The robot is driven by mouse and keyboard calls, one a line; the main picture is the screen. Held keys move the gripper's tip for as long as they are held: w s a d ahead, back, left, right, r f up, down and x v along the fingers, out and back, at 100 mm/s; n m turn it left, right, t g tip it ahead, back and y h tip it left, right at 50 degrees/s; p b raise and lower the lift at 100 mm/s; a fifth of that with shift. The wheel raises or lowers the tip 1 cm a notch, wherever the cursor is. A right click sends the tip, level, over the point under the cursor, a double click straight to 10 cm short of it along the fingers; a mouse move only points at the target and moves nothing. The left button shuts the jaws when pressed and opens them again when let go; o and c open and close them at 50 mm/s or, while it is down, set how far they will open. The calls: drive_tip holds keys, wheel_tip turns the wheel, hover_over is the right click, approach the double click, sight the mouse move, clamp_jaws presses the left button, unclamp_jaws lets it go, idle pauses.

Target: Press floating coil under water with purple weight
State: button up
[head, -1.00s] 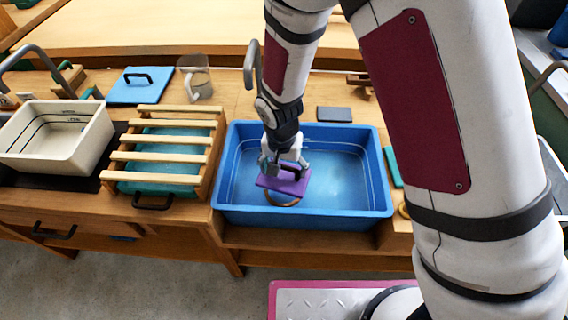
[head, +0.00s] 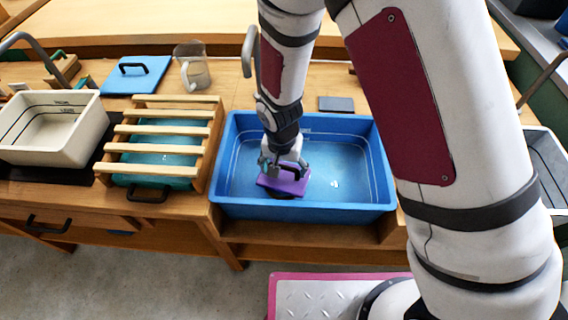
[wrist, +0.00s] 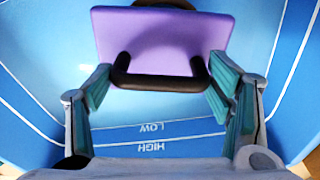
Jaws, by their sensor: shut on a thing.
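The purple weight (head: 284,182) is a flat plate with a black handle; in the wrist view the plate (wrist: 160,40) shows face up. My gripper (head: 284,168) is shut on the weight's handle, and its teal pads (wrist: 162,88) sit at the handle's two ends. The weight is inside the blue tub (head: 350,207), left of its middle. A dark curved part of the coil (head: 285,195) shows under the weight's near edge. Most of the coil is hidden by the plate. I cannot tell whether the coil is fully under water.
A wooden slatted rack (head: 160,130) over a teal basin stands left of the tub. A cream tub (head: 55,145) is at far left. A blue lid (head: 135,75), a clear jug (head: 193,68) and a dark block (head: 336,104) lie behind. The tub's right half is clear.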

sight(284, 175)
drive_tip(key=shift+f+b, duration=1.3)
drive_tip(key=shift+f, duration=1)
drive_tip(key=o, duration=1.8)
drive_tip(key=shift+c, duration=0.2)
drive_tip(key=shift+o, duration=0.4)
drive_tip(key=shift+r, duration=0.1)
wheel_tip(284, 175, up, 17)
drive_tip(key=p, duration=1)
drive_tip(key=shift+p, duration=0.35)
